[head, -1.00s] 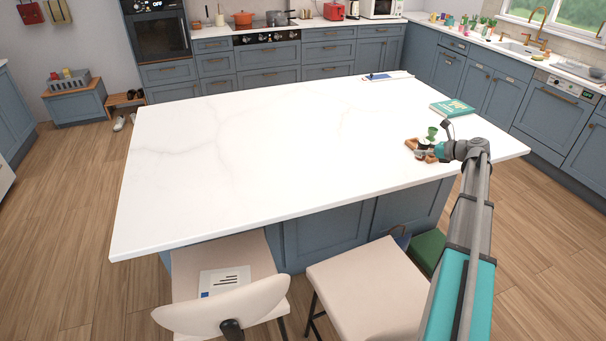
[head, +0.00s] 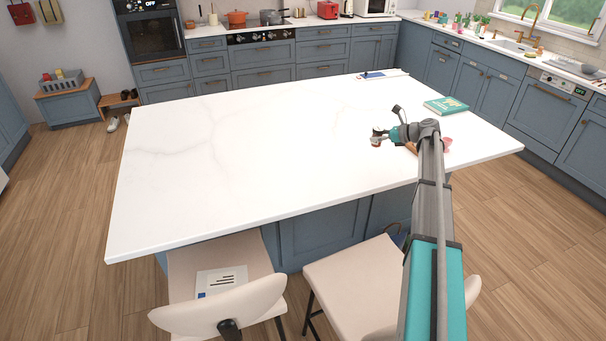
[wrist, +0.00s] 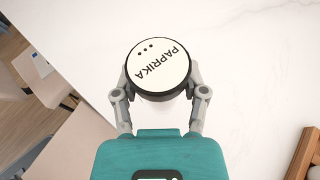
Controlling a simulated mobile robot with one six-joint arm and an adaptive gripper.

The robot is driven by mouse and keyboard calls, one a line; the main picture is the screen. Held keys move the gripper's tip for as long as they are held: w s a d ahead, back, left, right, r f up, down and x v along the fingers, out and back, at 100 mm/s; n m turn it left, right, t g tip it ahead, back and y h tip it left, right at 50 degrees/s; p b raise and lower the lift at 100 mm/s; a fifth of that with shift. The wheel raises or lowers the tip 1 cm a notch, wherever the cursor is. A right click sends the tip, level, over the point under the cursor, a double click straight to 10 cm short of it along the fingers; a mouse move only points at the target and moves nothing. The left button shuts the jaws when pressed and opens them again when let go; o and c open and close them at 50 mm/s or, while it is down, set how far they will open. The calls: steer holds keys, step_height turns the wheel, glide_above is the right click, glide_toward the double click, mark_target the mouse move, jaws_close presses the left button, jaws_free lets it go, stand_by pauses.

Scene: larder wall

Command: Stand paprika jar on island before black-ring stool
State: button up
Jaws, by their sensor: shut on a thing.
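The paprika jar (wrist: 157,66) shows its round white lid, black-rimmed and lettered PAPRIKA, in the wrist view. My gripper (wrist: 160,88) is shut around it, one finger on each side. In the head view my gripper (head: 384,138) holds the small dark jar (head: 376,140) over the right part of the white island (head: 230,150); a gap beneath it cannot be told. Two cream stools stand at the island's front: the left stool (head: 190,268) has a paper on its seat and a dark fitting on its backrest; the right stool (head: 335,285) is partly hidden by my arm. I cannot make out a black ring.
A wooden tray (wrist: 303,155) lies right of my gripper, mostly hidden by my arm in the head view, with a pink item (head: 447,141) near it. A teal book (head: 446,105) lies farther back right. The island's middle and left are clear.

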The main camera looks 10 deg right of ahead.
steer(key=w+a+n+g+y, duration=0.1)
steer(key=w+a+n+g, duration=0.1)
steer(key=w+a, duration=0.5)
steer(key=a, duration=0.6)
steer(key=shift+a+n+g+y, duration=0.2)
steer(key=shift+n+g+y, duration=0.1)
steer(key=shift+w, duration=0.1)
steer(key=a+f+b, duration=0.2)
steer(key=a, duration=0.2)
steer(key=s+a+f+b, duration=0.1)
steer(key=a+f+b, duration=0.2)
steer(key=a, duration=0.1)
steer(key=s+a+f+b, duration=0.1)
steer(key=a+f+b, duration=0.2)
steer(key=a, duration=0.1)
steer(key=shift+s, duration=0.15)
steer(key=shift+a+f+b, duration=0.45)
steer(key=shift+a, duration=0.05)
steer(key=shift+s, duration=0.1)
